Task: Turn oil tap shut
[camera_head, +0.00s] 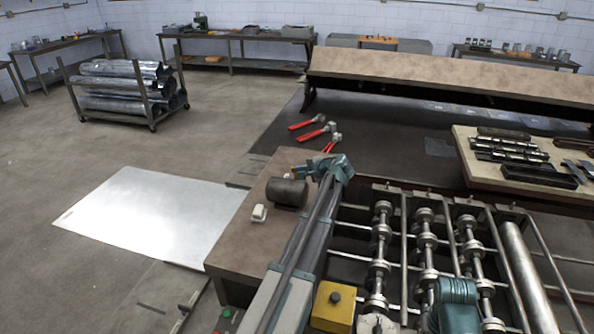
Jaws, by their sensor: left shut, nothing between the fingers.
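A dark oil cylinder (287,193) lies on its side on the brown bench top, left of my left arm. A small part with yellow and blue on it (298,172) shows just behind the cylinder. It may be the oil tap, but it is too small to tell its handle's position. My left gripper (313,172) is by this small part, beyond the teal wrist. It is shut and holds nothing. Whether it touches the part cannot be told. My right gripper is out of view.
A white block (259,213) sits in front of the cylinder. A roller machine (425,245) fills the right, with a yellow box (333,305) at its near end. Red-handled tools (315,132) lie on the dark surface behind. A bright metal sheet (160,215) lies to the left.

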